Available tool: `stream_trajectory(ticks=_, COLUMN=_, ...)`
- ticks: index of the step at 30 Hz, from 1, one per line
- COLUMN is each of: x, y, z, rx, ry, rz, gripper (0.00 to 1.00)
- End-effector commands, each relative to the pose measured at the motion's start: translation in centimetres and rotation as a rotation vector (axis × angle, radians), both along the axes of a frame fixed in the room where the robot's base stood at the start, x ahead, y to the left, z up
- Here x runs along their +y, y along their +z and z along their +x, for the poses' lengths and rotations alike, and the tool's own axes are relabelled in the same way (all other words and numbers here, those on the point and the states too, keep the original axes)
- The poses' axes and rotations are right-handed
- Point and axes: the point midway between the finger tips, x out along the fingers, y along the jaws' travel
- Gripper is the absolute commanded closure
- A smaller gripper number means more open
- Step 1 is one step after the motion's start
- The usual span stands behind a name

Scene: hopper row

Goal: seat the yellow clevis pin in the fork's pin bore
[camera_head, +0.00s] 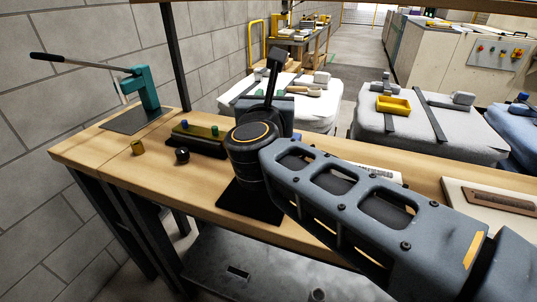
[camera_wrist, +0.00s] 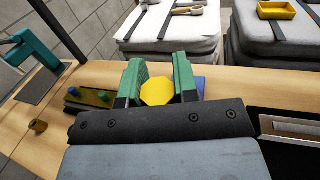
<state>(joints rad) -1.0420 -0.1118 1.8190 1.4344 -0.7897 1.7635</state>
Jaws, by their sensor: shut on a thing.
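The yellow clevis pin (camera_wrist: 157,92) shows in the wrist view as a flat, many-sided yellow face. My gripper (camera_wrist: 158,84) has green fingers on either side of it and is shut on it. In the head view my arm hides the fingers and the pin. I cannot make out the fork or its pin bore in either view. A blue patch (camera_wrist: 202,83) shows just beyond the right finger, mostly hidden, and I cannot tell what it belongs to.
A dark rack (camera_head: 207,143) with a blue and a green pin stands on the wooden bench (camera_head: 110,142). A teal lever press (camera_head: 150,92) stands at the far left. A black plate (camera_head: 250,207) lies beneath my arm.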

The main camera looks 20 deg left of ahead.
Motion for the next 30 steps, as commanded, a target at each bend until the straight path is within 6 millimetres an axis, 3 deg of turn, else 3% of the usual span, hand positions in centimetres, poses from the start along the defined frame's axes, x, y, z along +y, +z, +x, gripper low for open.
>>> stream_trajectory(ticks=8, x=0.0, y=-1.0, z=0.0, rx=0.000, ry=0.000, rz=0.000, gripper=0.97)
stream_trajectory(ticks=22, x=0.0, y=-5.0, z=0.0, rx=-0.001, ry=0.000, rz=0.000, gripper=0.97)
stream_trajectory(ticks=30, x=0.0, y=-5.7, z=0.0, rx=-0.001, ry=0.000, rz=0.000, gripper=0.97)
